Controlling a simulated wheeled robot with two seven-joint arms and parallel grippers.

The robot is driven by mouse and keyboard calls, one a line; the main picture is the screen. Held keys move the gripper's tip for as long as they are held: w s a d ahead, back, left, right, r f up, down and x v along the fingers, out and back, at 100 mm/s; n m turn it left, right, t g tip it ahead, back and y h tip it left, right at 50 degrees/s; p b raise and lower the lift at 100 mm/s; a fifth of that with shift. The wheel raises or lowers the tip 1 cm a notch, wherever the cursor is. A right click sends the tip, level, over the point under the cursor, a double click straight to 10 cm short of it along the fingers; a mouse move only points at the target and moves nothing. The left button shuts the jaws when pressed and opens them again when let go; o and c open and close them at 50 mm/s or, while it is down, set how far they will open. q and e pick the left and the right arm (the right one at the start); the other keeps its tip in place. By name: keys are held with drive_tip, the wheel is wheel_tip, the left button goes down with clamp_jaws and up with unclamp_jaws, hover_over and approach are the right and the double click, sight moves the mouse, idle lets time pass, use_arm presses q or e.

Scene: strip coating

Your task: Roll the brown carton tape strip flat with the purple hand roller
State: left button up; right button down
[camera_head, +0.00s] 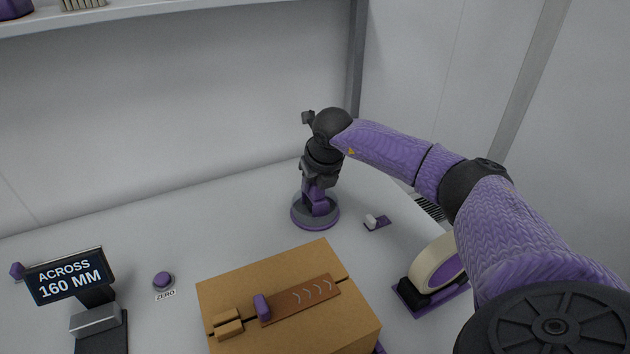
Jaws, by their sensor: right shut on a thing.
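The brown tape strip (325,287) lies along the dark seam on top of the cardboard carton (235,282), with pale chevrons along it. A small purple block (262,307) stands at its left end. My right gripper (318,180) points down behind the carton, over a round grey dish with a purple rim (300,221). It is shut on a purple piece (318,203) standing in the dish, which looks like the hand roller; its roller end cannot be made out. The gripper is apart from the strip. My left gripper is not in view.
A display reading "ACROSS 160 MM" (68,277) stands at left, near a purple button (163,281) marked ZERO. A cream tape roll (432,263) sits on a purple holder at right. A small white-and-purple item (377,222) lies right of the dish. The back left table is clear.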

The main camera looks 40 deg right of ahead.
drive_tip(key=shift+r+p, duration=0.45)
drive_tip(key=shift+r, duration=0.15)
wheel_tip(320, 180, up, 5)
drive_tip(key=p, duration=0.4)
drive_tip(key=shift+r, duration=0.1)
